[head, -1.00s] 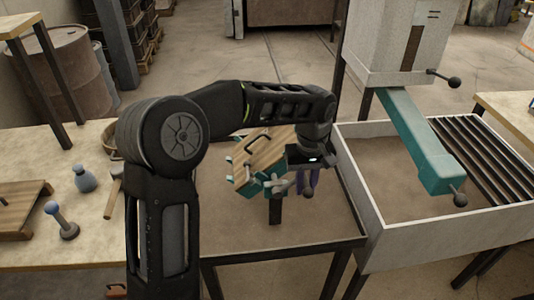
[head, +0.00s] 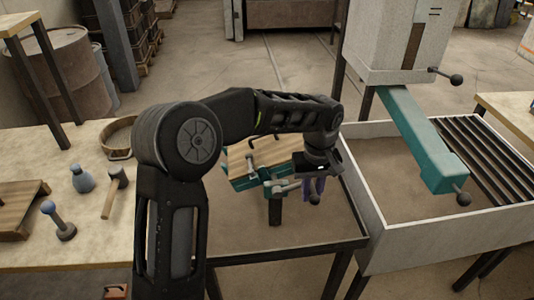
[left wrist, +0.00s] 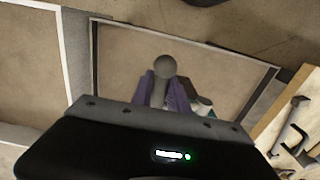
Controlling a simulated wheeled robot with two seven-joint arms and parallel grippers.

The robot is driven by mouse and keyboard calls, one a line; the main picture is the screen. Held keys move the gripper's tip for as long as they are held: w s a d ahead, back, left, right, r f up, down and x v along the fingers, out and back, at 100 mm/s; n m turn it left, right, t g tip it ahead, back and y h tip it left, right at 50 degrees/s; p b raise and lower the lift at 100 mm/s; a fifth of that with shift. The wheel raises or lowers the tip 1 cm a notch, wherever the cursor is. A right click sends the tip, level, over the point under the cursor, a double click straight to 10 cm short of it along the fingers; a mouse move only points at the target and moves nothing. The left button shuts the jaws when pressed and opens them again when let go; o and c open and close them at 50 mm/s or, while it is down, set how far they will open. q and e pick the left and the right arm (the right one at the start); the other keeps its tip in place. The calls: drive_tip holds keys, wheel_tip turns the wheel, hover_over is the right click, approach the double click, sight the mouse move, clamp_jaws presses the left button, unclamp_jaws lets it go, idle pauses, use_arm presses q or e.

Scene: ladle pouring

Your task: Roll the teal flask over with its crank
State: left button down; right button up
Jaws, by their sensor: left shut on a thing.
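The teal flask (head: 243,184) is mounted on a dark post over the low framed table in the head view. A wooden board with dark handles (head: 268,154) covers its upper side, and it looks close to level. My left gripper (head: 315,187), with purple fingers, is at the flask's right side, shut on the crank handle (head: 314,200). In the left wrist view the crank's grey ball knob (left wrist: 165,67) sticks out between the fingers (left wrist: 161,94). The wrist hides part of the crank. My right gripper is not in view.
A sand-coloured bin (head: 372,233) with a teal-armed machine (head: 425,145) stands close on the right.

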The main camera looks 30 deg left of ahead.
use_arm(q)
drive_tip(key=shift+w+d+f+b, duration=0.15)
drive_tip(key=shift+f+b, duration=0.3)
drive_tip(key=shift+f, duration=0.25)
drive_tip(key=shift+w+d+f+b, duration=0.1)
drive_tip(key=shift+f+b, duration=0.35)
drive_tip(key=shift+f, duration=0.25)
drive_tip(key=shift+s+f, duration=0.1)
drive_tip(key=shift+f, duration=0.15)
drive_tip(key=c, duration=1)
unclamp_jaws()
